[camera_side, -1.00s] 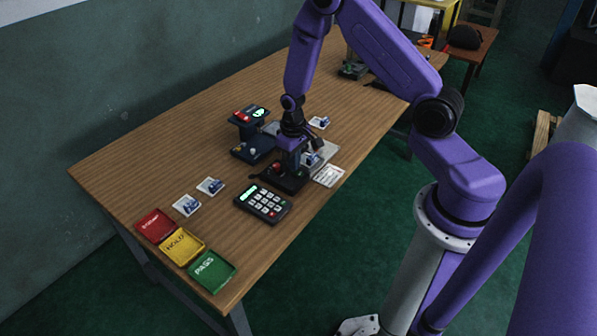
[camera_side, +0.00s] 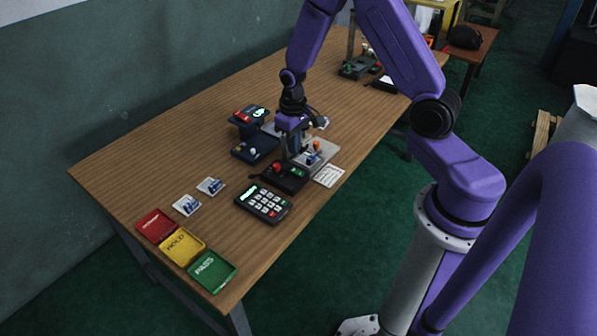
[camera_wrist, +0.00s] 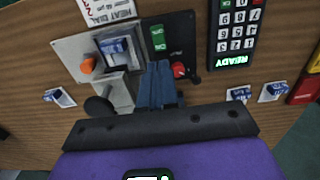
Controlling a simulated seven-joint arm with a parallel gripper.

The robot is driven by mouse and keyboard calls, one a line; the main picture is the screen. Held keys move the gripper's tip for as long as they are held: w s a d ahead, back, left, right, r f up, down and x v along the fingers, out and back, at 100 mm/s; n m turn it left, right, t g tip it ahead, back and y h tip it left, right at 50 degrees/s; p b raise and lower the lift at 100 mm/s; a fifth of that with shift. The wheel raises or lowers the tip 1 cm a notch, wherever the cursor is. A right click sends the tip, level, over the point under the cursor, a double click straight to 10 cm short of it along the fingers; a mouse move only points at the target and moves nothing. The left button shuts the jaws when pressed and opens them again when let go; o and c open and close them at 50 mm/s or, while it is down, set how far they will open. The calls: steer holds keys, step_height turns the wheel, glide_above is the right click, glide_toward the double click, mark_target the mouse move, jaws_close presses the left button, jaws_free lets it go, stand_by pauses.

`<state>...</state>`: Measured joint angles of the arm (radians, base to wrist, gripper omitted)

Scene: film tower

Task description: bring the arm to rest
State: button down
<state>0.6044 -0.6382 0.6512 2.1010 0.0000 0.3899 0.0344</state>
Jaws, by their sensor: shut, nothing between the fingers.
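My gripper (camera_side: 295,150) is shut and empty, pointing down over the work stand on the table. In the wrist view its two blue fingers (camera_wrist: 158,72) are pressed together. They hang between a grey plate (camera_wrist: 75,50) and a black control box (camera_wrist: 180,40) with a red knob and green switches. In the side view the control box (camera_side: 289,179) lies in front of my fingers. A blue-and-white film piece (camera_wrist: 118,47) sits on the grey plate by an orange knob (camera_wrist: 88,66). Whether my fingers touch anything is hard to tell.
A keypad (camera_side: 262,204) reading READY lies nearer the front. Red (camera_side: 156,225), yellow (camera_side: 182,246) and green (camera_side: 211,271) trays line the table's near end. Two film cards (camera_side: 186,205) lie loose. A dark stand (camera_side: 251,117) is behind. The left of the table is bare.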

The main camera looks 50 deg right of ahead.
steer(key=shift+r, duration=0.1)
steer(key=s+a+r+n, duration=0.6)
steer(key=s+a+r, duration=0.4)
steer(key=a, duration=0.1)
steer(key=s+r+n, duration=0.3)
steer(key=s, duration=0.5)
steer(key=s+r+n, duration=0.3)
steer(key=s+r, duration=0.1)
steer(key=s, duration=0.5)
steer(key=shift+a+n, duration=0.3)
steer(key=shift+a, duration=0.1)
